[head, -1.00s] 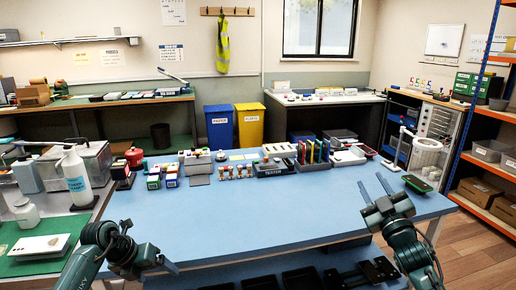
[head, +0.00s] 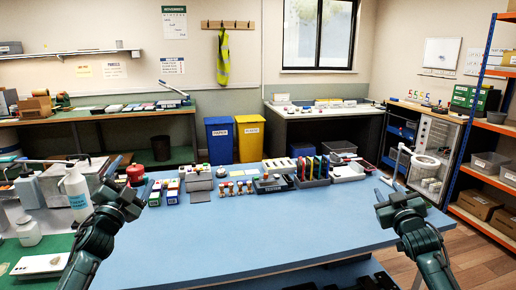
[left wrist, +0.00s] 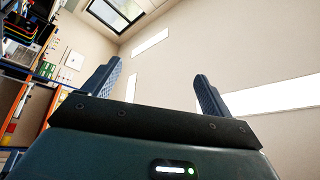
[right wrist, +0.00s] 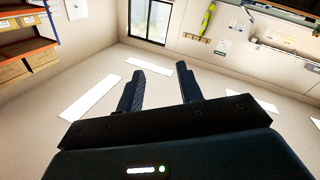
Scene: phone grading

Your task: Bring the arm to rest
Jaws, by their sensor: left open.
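My left gripper (head: 130,178) is raised over the left end of the blue table (head: 240,238), pointing up. In the left wrist view its two fingers (left wrist: 155,88) stand apart with nothing between them. My right gripper (head: 384,192) is raised at the right end of the table. Neither gripper touches anything.
Small boxes (head: 172,192), stamps (head: 235,188) and a rack of coloured phones (head: 312,170) stand along the table's back edge. A white bottle (head: 76,195) stands on the left bench. The table's front and middle are clear.

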